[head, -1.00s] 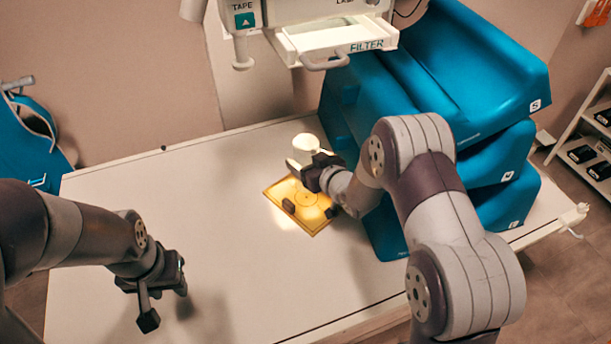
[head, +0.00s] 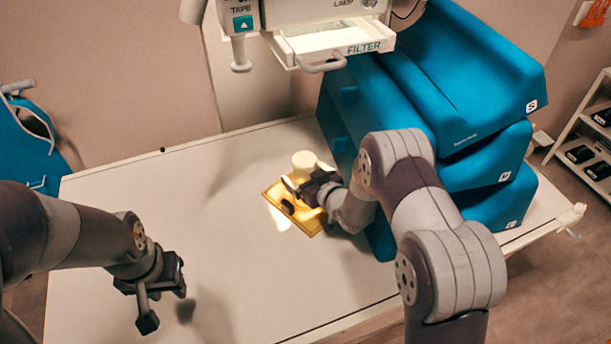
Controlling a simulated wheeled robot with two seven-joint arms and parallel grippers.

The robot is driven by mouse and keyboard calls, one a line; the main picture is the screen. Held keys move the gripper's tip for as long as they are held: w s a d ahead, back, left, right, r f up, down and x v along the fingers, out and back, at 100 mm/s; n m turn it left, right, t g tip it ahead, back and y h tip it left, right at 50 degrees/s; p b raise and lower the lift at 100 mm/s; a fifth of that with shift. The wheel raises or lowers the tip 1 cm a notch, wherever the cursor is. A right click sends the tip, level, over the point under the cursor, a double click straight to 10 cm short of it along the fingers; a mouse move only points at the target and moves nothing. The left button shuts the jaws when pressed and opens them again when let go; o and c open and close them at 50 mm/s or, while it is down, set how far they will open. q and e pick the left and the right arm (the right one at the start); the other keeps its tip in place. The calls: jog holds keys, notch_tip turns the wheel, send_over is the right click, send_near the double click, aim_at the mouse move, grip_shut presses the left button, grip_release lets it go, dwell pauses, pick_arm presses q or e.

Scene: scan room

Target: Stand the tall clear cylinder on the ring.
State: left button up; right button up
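The tall cylinder (head: 304,164) looks pale cream, and only its upper part shows. It is upright in the grasp of my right gripper (head: 304,188), whose fingers hide its lower part. The cylinder and gripper are over the yellow plate (head: 309,224), lit brightly from above. The plate's ring is largely covered by the gripper, so I cannot tell whether the cylinder's base touches it. My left gripper (head: 165,308) is empty, fingers apart, above the left front of the table.
Teal stepped wedges (head: 465,110) stand close on the right. The scanner head with its filter drawer (head: 330,42) hangs behind. The white table (head: 120,220) is clear on the left. A shelf (head: 585,140) stands far right.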

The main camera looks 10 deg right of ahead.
jog(key=shift+r, duration=0.3)
jog(key=v, duration=1.2)
jog(key=shift+b, duration=0.45)
jog(key=shift+s+d+f, duration=0.1)
jog(key=shift+f, duration=0.1)
